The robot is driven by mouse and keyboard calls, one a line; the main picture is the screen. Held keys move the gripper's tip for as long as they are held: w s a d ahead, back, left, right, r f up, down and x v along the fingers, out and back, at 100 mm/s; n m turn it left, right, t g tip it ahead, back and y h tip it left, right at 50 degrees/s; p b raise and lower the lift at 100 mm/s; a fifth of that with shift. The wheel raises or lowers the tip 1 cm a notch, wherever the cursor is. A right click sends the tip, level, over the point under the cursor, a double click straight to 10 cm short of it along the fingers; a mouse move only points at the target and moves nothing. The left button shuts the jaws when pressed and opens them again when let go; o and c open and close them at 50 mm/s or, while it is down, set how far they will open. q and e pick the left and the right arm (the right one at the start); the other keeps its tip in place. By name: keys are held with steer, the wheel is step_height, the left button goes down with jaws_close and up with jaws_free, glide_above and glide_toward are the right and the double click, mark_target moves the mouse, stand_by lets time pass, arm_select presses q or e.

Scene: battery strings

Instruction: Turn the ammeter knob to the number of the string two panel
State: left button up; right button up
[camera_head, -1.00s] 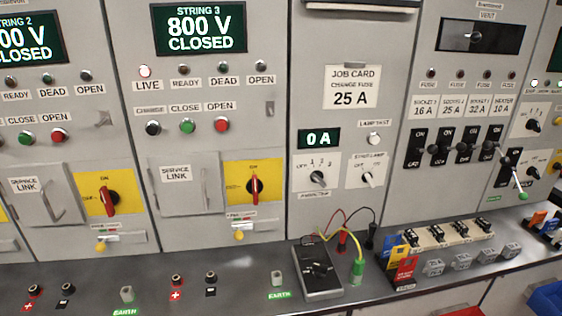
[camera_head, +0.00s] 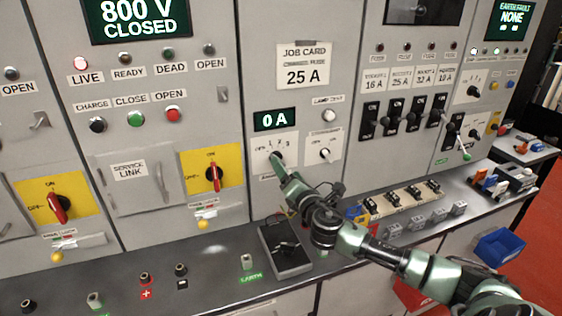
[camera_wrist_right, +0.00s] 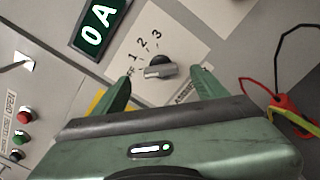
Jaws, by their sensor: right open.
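The ammeter knob (camera_wrist_right: 160,68) is a small dark and grey knob on a white plate marked OFF, 1, 2, 3. In the right wrist view it sits between and just beyond my right gripper's fingertips (camera_wrist_right: 160,78), which are open and apart from it. In the head view my right gripper (camera_head: 279,165) covers part of the ammeter plate (camera_head: 286,141), and the knob is largely hidden there. The 0 A display (camera_head: 275,119) is above the plate and also shows in the wrist view (camera_wrist_right: 98,22). My left gripper is out of view.
A second knob (camera_head: 324,153) is right of the ammeter plate. A red-handled switch (camera_head: 213,173) is to the left. Fuse holders (camera_head: 403,197) line the bench at right.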

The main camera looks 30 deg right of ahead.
steer(key=shift+p+x, duration=0.45)
steer(key=shift+x, duration=2.2)
steer(key=c, duration=1.4)
